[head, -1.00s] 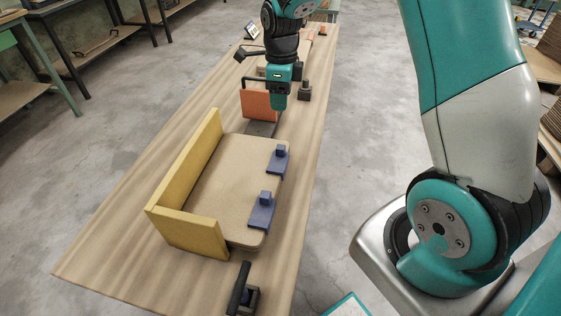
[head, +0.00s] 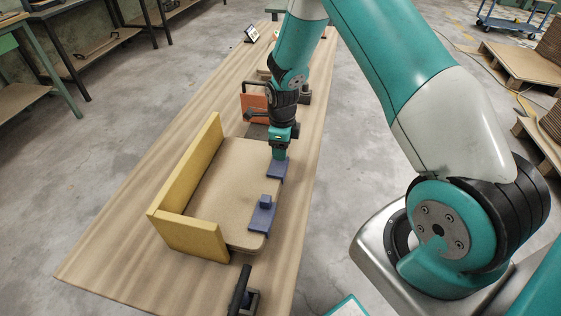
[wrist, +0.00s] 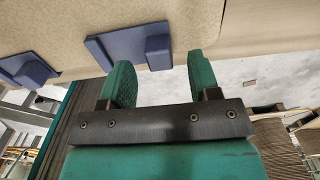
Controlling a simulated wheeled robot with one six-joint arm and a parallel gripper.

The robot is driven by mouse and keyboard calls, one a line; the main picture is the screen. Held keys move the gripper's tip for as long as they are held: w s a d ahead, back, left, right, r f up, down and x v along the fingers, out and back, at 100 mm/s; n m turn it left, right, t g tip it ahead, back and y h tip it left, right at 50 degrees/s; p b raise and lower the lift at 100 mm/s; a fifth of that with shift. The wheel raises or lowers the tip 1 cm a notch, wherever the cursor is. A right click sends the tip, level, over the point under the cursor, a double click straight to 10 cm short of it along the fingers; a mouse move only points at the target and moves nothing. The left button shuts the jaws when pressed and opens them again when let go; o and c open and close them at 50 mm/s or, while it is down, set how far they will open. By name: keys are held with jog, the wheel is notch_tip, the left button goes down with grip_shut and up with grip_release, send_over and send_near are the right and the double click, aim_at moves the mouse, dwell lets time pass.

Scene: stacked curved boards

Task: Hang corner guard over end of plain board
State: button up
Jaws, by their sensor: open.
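A tan board (head: 225,185) with rounded corners lies on the table, with a thin edge of another layer below it. Two blue guards sit on its right edge, each with a raised knob: a near one (head: 262,215) and a far one (head: 277,171). My gripper (head: 279,155) is open, pointing down at the far guard and hiding its knob in the head view. In the wrist view the green fingers stand apart, with the far guard's knob (wrist: 158,51) between them in the picture; contact cannot be told. The near guard (wrist: 27,69) shows at left there.
A yellow L-shaped fence (head: 188,170) borders the board's left and near sides. A black clamp-like tool (head: 240,290) stands at the table's near end. An orange block (head: 254,106) and dark fixtures are beyond my gripper. Bare table (head: 125,235) lies left of the fence.

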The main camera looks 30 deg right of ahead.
notch_tip(320, 180, down, 2)
jog(key=shift+f, duration=0.1)
jog(key=c, duration=1)
